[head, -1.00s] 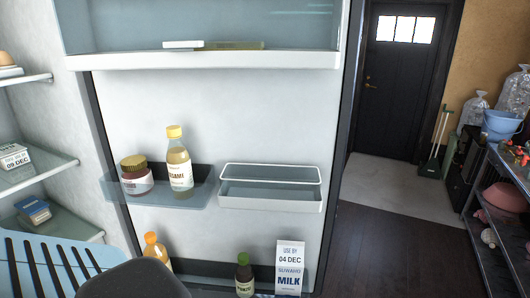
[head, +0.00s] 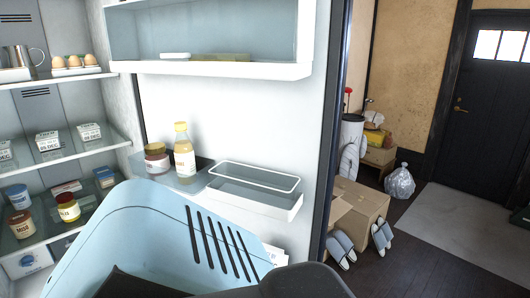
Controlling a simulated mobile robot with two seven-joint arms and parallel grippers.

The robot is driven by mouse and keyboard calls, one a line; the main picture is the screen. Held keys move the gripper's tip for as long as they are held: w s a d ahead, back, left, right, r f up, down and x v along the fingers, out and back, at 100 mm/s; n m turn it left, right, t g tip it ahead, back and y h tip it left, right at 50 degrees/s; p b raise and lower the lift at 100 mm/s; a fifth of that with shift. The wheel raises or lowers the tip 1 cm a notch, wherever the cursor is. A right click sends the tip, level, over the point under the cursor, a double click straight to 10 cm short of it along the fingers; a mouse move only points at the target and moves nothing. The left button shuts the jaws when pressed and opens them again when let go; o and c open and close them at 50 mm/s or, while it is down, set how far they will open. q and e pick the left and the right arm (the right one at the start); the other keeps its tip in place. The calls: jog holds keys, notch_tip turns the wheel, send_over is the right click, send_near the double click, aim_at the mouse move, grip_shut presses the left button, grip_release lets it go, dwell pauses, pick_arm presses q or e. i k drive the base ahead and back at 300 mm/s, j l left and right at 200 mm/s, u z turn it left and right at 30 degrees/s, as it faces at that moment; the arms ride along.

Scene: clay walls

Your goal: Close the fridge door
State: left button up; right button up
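The fridge door (head: 237,115) stands open in the head view, its inner side facing me. A clear-fronted bin is at its top, and its middle shelf holds a jar (head: 157,160) and a yellow-capped bottle (head: 184,152), with an empty white bin (head: 254,191) beside them. The fridge interior (head: 120,105) shows at the left with stocked glass shelves. A light blue slotted part of my own arm covers the lower middle of the view and hides the lower door. Neither gripper's fingers can be seen.
Right of the door's edge, an open cardboard box (head: 357,212) with slippers (head: 382,236) leaning on it stands on the dark floor. A clear bag (head: 399,182) lies behind it. A dark house door (head: 487,110) and pale mat (head: 470,222) are at the far right.

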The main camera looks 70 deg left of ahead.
aim_at(285, 117)
jog(key=i+u, duration=0.5)
jog(key=i+l+u, duration=0.25)
jog(key=i+u, duration=0.45)
jog(key=u, duration=0.2)
jog(key=i+l+u, duration=0.1)
jog(key=i+u, duration=0.15)
jog(key=u, duration=0.15)
jog(key=i+l+u, duration=0.2)
jog(key=u, duration=0.25)
jog(key=i+u, duration=0.15)
jog(key=u, duration=0.3)
jog(key=i+l+u, duration=0.1)
jog(key=u, duration=0.35)
jog(key=i+l+u, duration=0.1)
jog(key=u, duration=0.4)
jog(key=i+l+u, duration=0.15)
jog(key=u, duration=0.2)
jog(key=i+l+u, duration=0.15)
jog(key=l+u, duration=0.25)
jog(key=i+l+u, duration=0.1)
jog(key=u, duration=0.25)
